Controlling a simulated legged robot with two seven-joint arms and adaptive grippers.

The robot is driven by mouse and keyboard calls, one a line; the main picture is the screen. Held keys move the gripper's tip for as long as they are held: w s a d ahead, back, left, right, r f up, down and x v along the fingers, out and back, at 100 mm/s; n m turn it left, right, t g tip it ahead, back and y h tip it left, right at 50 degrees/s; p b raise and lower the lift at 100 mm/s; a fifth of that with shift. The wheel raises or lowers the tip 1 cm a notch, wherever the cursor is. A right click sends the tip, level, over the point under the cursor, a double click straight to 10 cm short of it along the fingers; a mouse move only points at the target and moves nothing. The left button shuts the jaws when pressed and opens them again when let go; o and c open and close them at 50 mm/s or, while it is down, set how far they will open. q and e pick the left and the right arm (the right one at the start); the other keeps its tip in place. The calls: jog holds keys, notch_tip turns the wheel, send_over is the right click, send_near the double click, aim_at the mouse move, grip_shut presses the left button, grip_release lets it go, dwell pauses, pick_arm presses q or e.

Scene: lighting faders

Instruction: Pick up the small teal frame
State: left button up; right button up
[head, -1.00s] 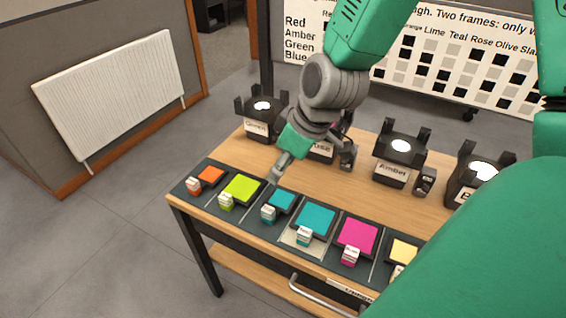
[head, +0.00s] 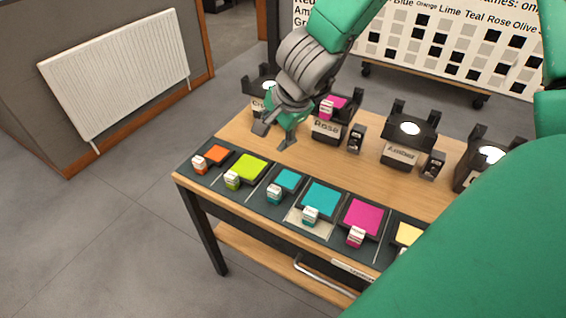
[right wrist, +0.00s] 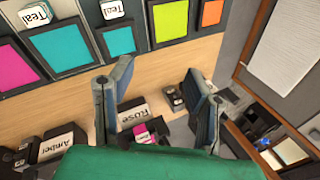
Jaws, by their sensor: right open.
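The small teal frame (head: 287,180) lies flat in the dark tray on the bench, between the lime frame (head: 248,168) and a larger teal frame (head: 321,199). A labelled teal block (head: 274,194) sits at its front edge. In the right wrist view the small teal frame (right wrist: 120,39) is at the top, beside the larger teal frame (right wrist: 71,46). My right gripper (head: 275,138) is open and empty above the wood, behind the tray and apart from the frame. Its two fingers (right wrist: 158,80) stand wide apart in the right wrist view. My left gripper is not in view.
Black lamp holders stand along the back, including Rose (head: 327,128) with a pink piece on it, and Amber (head: 401,153). Orange (head: 215,153), pink (head: 361,217) and yellow (head: 408,234) frames share the tray. Bare wood (head: 345,172) lies between tray and holders.

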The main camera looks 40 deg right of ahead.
aim_at(275, 188)
jog(key=f+m+g+b, duration=0.1)
jog(key=f+m, duration=0.3)
jog(key=s+a+f+m+g+b, duration=0.1)
jog(key=f+m+b, duration=0.1)
jog(key=f+m, duration=0.2)
jog(key=s+f+m+g+b, duration=0.1)
jog(key=f+m, duration=0.3)
jog(key=m, duration=0.2)
jog(key=shift+s+a+g, duration=0.15)
jog(key=shift+a+g, duration=0.15)
jog(key=shift+a, duration=0.1)
jog(key=f, duration=0.1)
jog(key=f+b, duration=0.1)
jog(key=f, duration=0.1)
jog(key=f+b, duration=0.1)
jog(key=shift+w+a+f, duration=0.1)
jog(key=shift+w+f, duration=0.2)
jog(key=shift+f, duration=0.1)
grip_shut()
